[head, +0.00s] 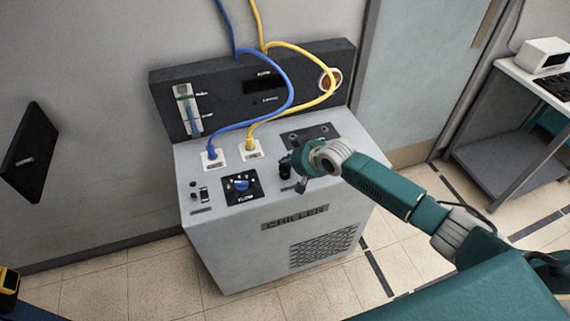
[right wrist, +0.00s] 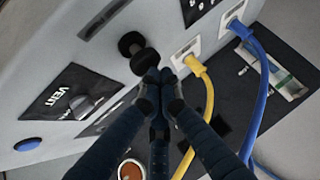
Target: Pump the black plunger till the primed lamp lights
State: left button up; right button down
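The black plunger (head: 284,170) stands on the right part of the grey chiller's top (head: 215,180). In the right wrist view the plunger (right wrist: 137,50) shows as a black knob with a wider base. My right gripper (head: 298,172) is beside the plunger in the head view. In the right wrist view its dark fingers (right wrist: 161,78) come together, empty, with the tips close to the knob; I cannot tell whether they touch it. A small label, seemingly for the primed lamp (head: 267,101), is on the black back panel; I see no glow there. My left gripper is not in view.
Blue (head: 230,124) and yellow (head: 270,117) hoses rise from the chiller's top. A FLOW knob (head: 241,185) is left of the plunger, and a dark VENT plate (right wrist: 75,103) lies beside it. A side table (head: 510,105) stands at the right.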

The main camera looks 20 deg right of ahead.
jog(key=shift+s+f+b, duration=0.1)
jog(key=shift+f+b, duration=0.35)
jog(key=shift+f, duration=0.4)
dwell(0.4)
jog(key=shift+r, duration=0.1)
jog(key=shift+r+p, duration=1.9)
jog(key=shift+p, duration=0.1)
notch_tip(320, 180, up, 3)
jog(key=shift+f+p, duration=0.15)
jog(key=shift+p, duration=1.1)
notch_tip(320, 180, up, 2)
jog(key=shift+r, duration=0.15)
